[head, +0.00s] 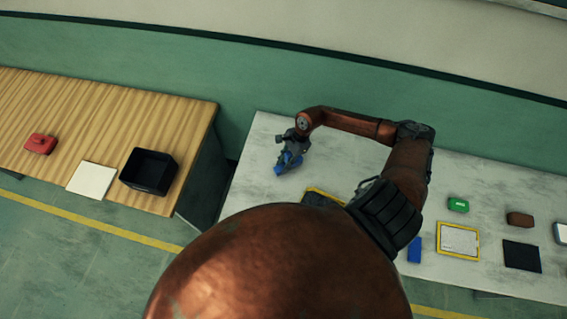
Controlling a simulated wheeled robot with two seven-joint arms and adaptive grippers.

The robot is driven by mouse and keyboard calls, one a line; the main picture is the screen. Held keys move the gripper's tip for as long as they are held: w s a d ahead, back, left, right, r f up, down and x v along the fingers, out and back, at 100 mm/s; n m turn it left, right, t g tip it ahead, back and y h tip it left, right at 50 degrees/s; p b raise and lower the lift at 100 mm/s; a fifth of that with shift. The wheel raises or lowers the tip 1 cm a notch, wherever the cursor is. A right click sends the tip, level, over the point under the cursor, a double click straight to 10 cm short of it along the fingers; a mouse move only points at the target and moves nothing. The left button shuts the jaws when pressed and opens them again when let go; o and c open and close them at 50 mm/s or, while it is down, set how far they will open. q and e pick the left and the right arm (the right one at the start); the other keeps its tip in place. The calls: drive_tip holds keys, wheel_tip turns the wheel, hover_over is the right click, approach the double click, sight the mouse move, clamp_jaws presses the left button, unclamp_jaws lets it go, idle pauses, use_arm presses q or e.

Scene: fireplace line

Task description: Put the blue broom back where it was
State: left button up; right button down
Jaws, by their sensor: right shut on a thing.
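My right gripper (286,149) is shut on a blue thing (288,163), which looks like the blue broom, near the left end of the grey table (262,190). The gripper covers part of it, and I cannot tell whether it touches the table top. A dark mat with a yellow edge (320,198) lies on the table to the right of and nearer than the gripper; my arm hides part of it. My left gripper is not in view.
On the grey table's right lie a blue block (414,250), a yellow-edged white panel (458,240), a green box (458,204), a brown block (519,219) and a black mat (521,256). A wooden table (100,110) at left, across a gap, bears a black bin (148,171), white sheet (91,180) and red box (40,144).

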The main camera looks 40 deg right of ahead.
drive_tip(key=shift+f+b, duration=0.3)
drive_tip(key=shift+b, duration=0.1)
idle(0.3)
drive_tip(key=c, duration=1.8)
unclamp_jaws()
drive_tip(key=shift+c, duration=0.2)
drive_tip(key=shift+o, duration=0.6)
drive_tip(key=o, duration=0.4)
drive_tip(key=c, duration=0.5)
